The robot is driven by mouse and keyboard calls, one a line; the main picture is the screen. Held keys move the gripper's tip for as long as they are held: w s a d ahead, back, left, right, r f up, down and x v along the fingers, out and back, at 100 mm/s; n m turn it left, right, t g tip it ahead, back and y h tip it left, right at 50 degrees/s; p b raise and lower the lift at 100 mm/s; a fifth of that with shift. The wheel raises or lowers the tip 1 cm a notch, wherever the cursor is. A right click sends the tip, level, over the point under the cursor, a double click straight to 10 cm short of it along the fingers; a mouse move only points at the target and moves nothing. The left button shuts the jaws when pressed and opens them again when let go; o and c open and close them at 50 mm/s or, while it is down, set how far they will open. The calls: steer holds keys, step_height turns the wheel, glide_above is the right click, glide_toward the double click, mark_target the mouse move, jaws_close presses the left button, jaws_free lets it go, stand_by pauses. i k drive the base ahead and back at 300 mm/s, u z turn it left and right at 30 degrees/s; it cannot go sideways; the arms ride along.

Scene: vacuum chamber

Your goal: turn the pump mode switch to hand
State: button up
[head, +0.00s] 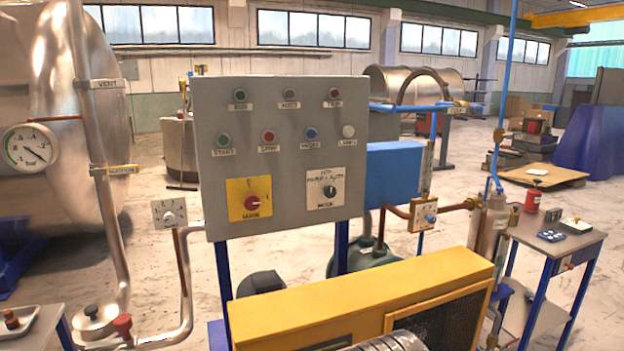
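A grey control panel (282,100) stands upright at the centre of the head view. A black rotary switch (329,191) sits on a white plate at its lower right. The small lettering above and below this knob is hard to read; it looks like the mode switch. I cannot tell for sure which position its pointer is at. A red rotary knob (251,203) on a yellow plate (238,190) is to its left. My gripper does not show in this view.
Push buttons and lamps, such as the blue button (311,133), fill the panel above the switches. A yellow housing (360,300) stands low in front of the panel. A pipe with a small dial plate (169,213) is at left, a side table (560,240) at right.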

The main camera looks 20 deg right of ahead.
mark_target(330, 192)
steer(key=u, duration=0.25)
steer(key=k, duration=0.65)
steer(key=u, duration=0.55)
steer(key=k, duration=0.7)
steer(key=z, duration=0.2)
steer(key=i, duration=0.65)
steer(key=z, duration=0.5)
steer(key=i, duration=1.2)
steer(key=u, duration=0.45)
